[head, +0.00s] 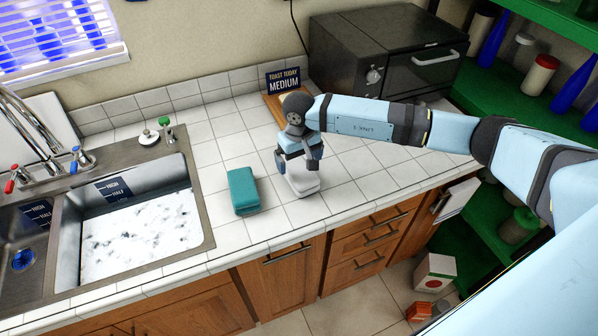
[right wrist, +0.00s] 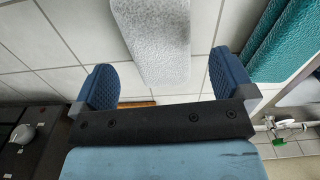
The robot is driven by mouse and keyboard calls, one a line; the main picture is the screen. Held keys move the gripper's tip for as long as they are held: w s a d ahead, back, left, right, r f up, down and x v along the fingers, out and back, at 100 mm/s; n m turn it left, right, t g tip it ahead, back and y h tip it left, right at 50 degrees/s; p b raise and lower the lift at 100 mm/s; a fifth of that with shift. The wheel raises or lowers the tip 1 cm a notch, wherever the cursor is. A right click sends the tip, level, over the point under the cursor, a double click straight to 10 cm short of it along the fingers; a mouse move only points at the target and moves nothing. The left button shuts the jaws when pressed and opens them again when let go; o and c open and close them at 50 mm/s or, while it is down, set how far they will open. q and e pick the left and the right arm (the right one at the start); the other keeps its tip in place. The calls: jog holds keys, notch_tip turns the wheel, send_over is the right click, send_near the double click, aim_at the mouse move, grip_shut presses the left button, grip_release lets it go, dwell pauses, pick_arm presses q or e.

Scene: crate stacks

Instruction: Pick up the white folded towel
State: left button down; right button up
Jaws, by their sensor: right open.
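The white folded towel (head: 303,184) lies on the white tiled counter, right of the teal folded towel (head: 243,190). My right gripper (head: 298,164) points down just over the white towel and covers part of it in the head view. In the right wrist view, my right gripper's blue fingers (right wrist: 163,86) are spread apart, and the white towel (right wrist: 155,40) shows between their lines, with gaps on both sides. I cannot tell how far the fingertips are above it. The teal towel also shows at the right of the right wrist view (right wrist: 280,45). My left gripper is not in view.
A sink (head: 200,205) with suds is at the left. A dark toaster oven (head: 380,35) and a "Toast today medium" sign (head: 283,79) stand at the back. Green shelves (head: 480,110) are at the right. Bare tiles surround both towels.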

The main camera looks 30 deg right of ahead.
aim_at(299, 168)
notch_tip(299, 168, down, 4)
jog(key=shift+w+f+p, duration=0.1)
jog(key=shift+f+p, duration=0.05)
jog(key=shift+p, duration=0.8)
jog(key=shift+f, duration=0.45)
jog(key=c, duration=0.9)
